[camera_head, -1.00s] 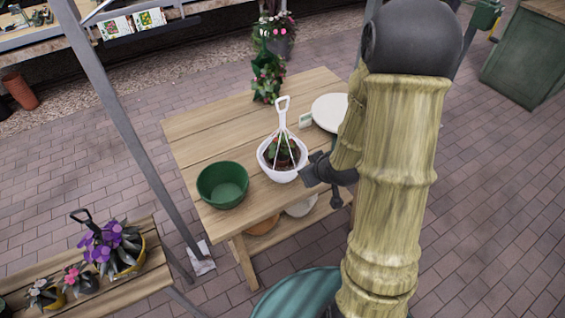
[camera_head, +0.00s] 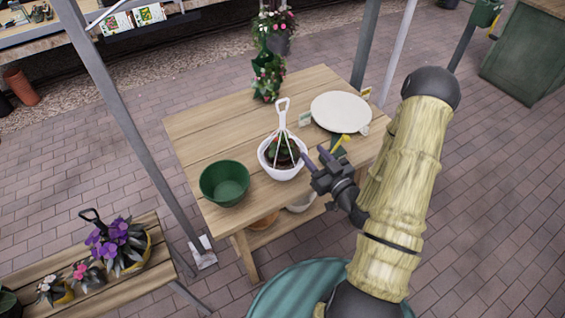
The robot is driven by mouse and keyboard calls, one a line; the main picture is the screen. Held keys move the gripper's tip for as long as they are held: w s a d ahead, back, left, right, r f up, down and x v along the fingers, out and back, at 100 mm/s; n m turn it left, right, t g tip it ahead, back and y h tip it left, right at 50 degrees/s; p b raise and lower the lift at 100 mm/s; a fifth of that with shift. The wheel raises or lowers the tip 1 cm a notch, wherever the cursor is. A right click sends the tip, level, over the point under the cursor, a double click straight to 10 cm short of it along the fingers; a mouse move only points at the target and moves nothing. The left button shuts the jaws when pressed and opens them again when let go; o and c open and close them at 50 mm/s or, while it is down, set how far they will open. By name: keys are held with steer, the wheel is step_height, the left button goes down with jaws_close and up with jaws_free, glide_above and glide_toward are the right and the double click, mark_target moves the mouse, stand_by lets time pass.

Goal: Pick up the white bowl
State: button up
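A white bowl-shaped hanging pot (camera_head: 271,165) with a raised hanger and handle stands on the wooden table (camera_head: 215,125). It holds dark soil and a small potted plant. A second, pale bowl-like thing (camera_head: 300,204) sits on the shelf under the table, partly hidden by the tabletop. My gripper (camera_head: 326,153) is just right of the white hanging pot, near the table's front edge. Its two fingers are spread apart with nothing seen between them. I cannot tell its exact height above the table.
A green bowl (camera_head: 224,183) stands left of the white pot. A round white plate (camera_head: 341,111) lies behind my gripper, near small tags. A flowering plant (camera_head: 267,75) hangs at the table's back. A metal post (camera_head: 130,135) rises at the left. The table's back left is clear.

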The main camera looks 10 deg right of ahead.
steer(key=b+x, duration=0.3)
steer(key=b, duration=0.1)
steer(key=shift+w+f, duration=0.15)
steer(key=shift+f, duration=0.05)
steer(key=shift+w+b, duration=0.1)
steer(key=shift+b, duration=0.55)
steer(key=shift+w+b, duration=0.3)
steer(key=shift+b, duration=0.9)
steer(key=shift+b, duration=0.4)
steer(key=b, duration=0.4)
steer(key=shift+w+a, duration=0.3)
steer(key=shift+w, duration=0.05)
